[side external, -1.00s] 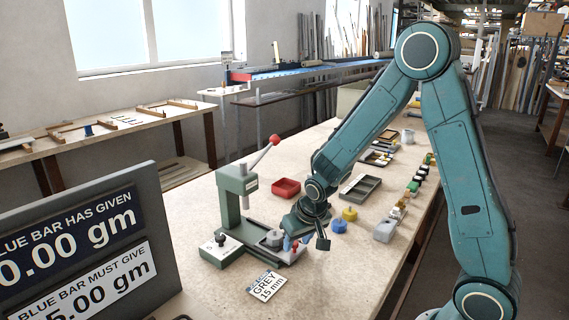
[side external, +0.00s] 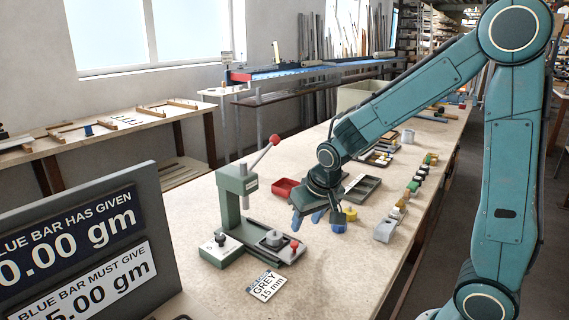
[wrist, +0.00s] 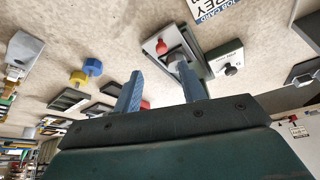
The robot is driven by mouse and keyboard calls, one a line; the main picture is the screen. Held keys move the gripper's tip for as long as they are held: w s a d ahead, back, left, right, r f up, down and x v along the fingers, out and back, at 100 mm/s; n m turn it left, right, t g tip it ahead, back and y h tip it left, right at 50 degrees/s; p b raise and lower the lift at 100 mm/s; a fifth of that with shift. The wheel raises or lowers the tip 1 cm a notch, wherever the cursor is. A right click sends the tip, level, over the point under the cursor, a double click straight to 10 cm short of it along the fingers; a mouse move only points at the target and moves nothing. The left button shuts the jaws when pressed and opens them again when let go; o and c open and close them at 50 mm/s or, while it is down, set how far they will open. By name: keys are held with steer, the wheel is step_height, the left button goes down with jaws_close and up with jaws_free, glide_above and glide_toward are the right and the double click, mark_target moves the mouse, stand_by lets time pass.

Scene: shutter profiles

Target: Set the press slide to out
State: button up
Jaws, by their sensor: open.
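The green press (side external: 230,200) stands on the bench with its red-balled lever raised. Its slide (side external: 272,243), a grey plate with a round grey piece on it, sits on the rail at the press's right side, with a red knob (side external: 294,244) at its outer end. The slide also shows in the wrist view (wrist: 165,58) with its red knob (wrist: 161,47). My gripper (side external: 325,216) is open and empty, above the bench to the right of and behind the slide, apart from the knob. Its blue fingers (wrist: 160,90) show in the wrist view with nothing between them.
A job card reading GREY 15 mm (side external: 267,286) lies in front of the press. A red tray (side external: 285,188), dark trays (side external: 362,188), a blue and yellow piece (side external: 339,222) and a grey block (side external: 384,231) are near my gripper. A display board (side external: 80,245) stands at left.

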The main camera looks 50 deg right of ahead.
steer(key=v, duration=0.4)
steer(key=shift+s+r, duration=0.15)
steer(key=shift+r, duration=0.2)
steer(key=shift+s+r, duration=0.1)
steer(key=s+a+r+n+y, duration=0.1)
steer(key=s+a+r+n, duration=0.1)
steer(key=s, duration=0.6)
steer(key=s+a+r+n+t, duration=0.1)
steer(key=s+a+r+n, duration=0.1)
steer(key=s+r, duration=0.3)
steer(key=s, duration=0.3)
steer(key=shift+s+a+n+t+y, duration=0.2)
steer(key=shift+a+n+t+y, duration=0.1)
steer(key=shift+a+y, duration=0.1)
